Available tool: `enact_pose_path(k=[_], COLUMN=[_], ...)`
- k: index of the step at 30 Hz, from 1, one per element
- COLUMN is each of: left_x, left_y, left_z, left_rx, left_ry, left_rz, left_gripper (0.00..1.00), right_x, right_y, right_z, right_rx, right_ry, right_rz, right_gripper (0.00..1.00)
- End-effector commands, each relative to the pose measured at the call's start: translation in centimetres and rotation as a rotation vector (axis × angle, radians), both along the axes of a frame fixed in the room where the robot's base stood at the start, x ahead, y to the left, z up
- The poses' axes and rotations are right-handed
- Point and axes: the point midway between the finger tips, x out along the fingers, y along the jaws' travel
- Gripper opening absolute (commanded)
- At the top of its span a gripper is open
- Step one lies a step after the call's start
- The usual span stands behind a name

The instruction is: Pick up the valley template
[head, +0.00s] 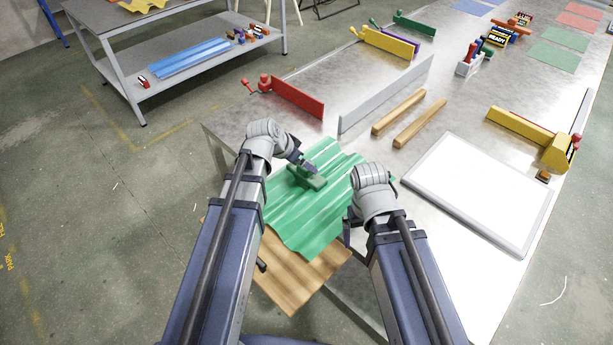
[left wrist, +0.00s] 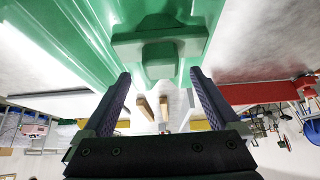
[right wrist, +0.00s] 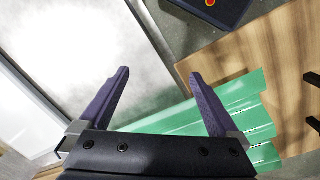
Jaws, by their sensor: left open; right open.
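The valley template appears to be the small green block with a raised grip (head: 308,178), resting on the green corrugated sheet (head: 310,230). In the left wrist view the block (left wrist: 130,45) is just beyond the fingertips, its grip in line with the gap. My left gripper (head: 304,163) is open and empty beside the block, apart from it as far as I can tell. It also shows in the left wrist view (left wrist: 160,76). My right gripper (head: 347,230) is open and empty near the sheet's right edge; the right wrist view shows its fingers apart (right wrist: 160,73).
A wooden board (head: 290,285) lies under the sheet. On the metal table are a white panel (head: 480,190), two wooden strips (head: 420,120), a grey bar (head: 385,95), a red profile (head: 295,98) and a yellow tool (head: 530,130). A shelf (head: 130,85) stands back left.

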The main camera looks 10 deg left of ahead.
Motion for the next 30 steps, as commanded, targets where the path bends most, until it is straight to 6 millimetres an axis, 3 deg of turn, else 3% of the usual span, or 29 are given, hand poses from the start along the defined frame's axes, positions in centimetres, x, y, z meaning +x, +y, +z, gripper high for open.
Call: enact_pose_path(k=[7, 17, 30], left_x=[1.8, 2.1, 2.0], left_y=[-0.9, -1.1, -1.1], left_z=[-3.3, -3.4, -3.4], left_rx=[0.0, 0.0, 0.0], left_ry=[-0.001, 0.0, 0.0], left_rz=[-0.002, 0.0, 0.0], left_gripper=[0.95, 0.94, 0.44], right_x=[0.0, 0.0, 0.0], right_y=[0.0, 0.0, 0.0], right_z=[-3.3, -3.4, -3.4], right_rx=[0.0, 0.0, 0.0], right_ry=[0.0, 0.0, 0.0], right_rz=[0.0, 0.0, 0.0], right_gripper=[0.97, 0.97, 0.97])
